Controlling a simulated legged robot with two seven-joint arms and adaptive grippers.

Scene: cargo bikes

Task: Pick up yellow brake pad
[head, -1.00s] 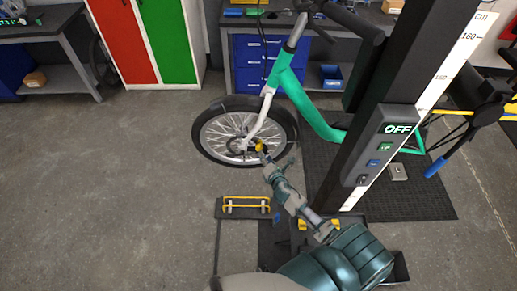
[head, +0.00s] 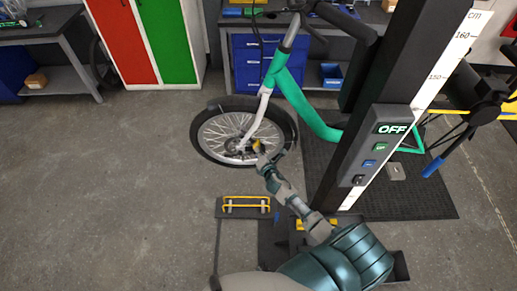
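The yellow brake pad (head: 256,144) is a tiny yellow piece in the head view, by the hub of the front wheel (head: 238,132) of the green and white bike (head: 285,85). My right gripper (head: 260,153) is at the end of the arm that reaches up from the lower right. Its fingertips are right at the yellow piece and seem to overlap it. The fingers are too small to tell whether they are open, or shut on the pad. My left gripper is out of view.
A dark pillar (head: 400,75) with a control box (head: 378,145) reading "OFF" stands right of the arm. A yellow-railed floor plate (head: 246,214) lies below the wheel. A blue drawer unit (head: 255,62) stands behind the bike. The floor at left is clear.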

